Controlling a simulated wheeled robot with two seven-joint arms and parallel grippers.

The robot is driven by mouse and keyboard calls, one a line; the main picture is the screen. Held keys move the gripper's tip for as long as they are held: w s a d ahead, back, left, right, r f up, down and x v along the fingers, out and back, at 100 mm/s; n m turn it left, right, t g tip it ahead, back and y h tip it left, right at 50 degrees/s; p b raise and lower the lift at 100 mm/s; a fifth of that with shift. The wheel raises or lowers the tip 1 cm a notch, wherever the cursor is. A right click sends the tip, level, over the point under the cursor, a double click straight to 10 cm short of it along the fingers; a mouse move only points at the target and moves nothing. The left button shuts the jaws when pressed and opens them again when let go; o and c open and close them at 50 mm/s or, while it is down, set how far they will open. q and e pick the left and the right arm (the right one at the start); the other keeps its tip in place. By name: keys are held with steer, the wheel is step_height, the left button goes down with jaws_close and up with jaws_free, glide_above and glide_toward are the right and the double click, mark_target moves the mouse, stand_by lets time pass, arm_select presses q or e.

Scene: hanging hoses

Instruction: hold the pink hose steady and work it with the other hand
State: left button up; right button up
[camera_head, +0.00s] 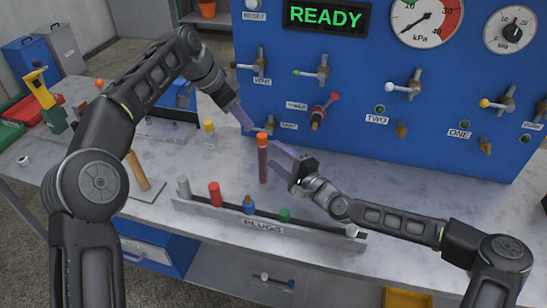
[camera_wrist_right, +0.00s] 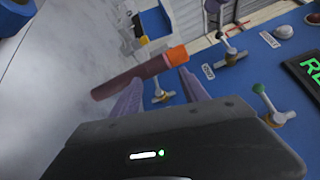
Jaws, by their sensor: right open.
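The pink hose (camera_head: 263,163) is a short, dull reddish-pink tube with an orange end, upright in front of the blue panel. In the right wrist view the hose (camera_wrist_right: 130,78) lies slanted across the picture, beyond the fingertips. My left gripper (camera_head: 250,126) reaches down from the upper left, its purple fingertips close to the orange end. Whether it touches the hose or is shut cannot be told. My right gripper (camera_head: 276,155) is open, just right of the hose, its fingers pointing at it. Its two purple fingers also show in the right wrist view (camera_wrist_right: 160,92), apart.
The blue panel (camera_head: 350,150) with valves and gauges stands close behind; its display reads READY. A PLUGS rack (camera_head: 262,230) with several coloured plugs runs along the front. Some bare grey bench (camera_head: 340,178) is free at the right.

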steer(key=m, duration=0.5)
steer(key=a+m, duration=0.1)
steer(key=m, duration=0.8)
steer(key=shift+a+m+y, duration=0.15)
steer(key=shift+m+y, duration=0.25)
steer(key=x, duration=0.7)
steer(key=shift+w+a+f, duration=0.15)
steer(key=shift+w+a, duration=0.1)
steer(key=shift+a, duration=0.1)
jaws_close()
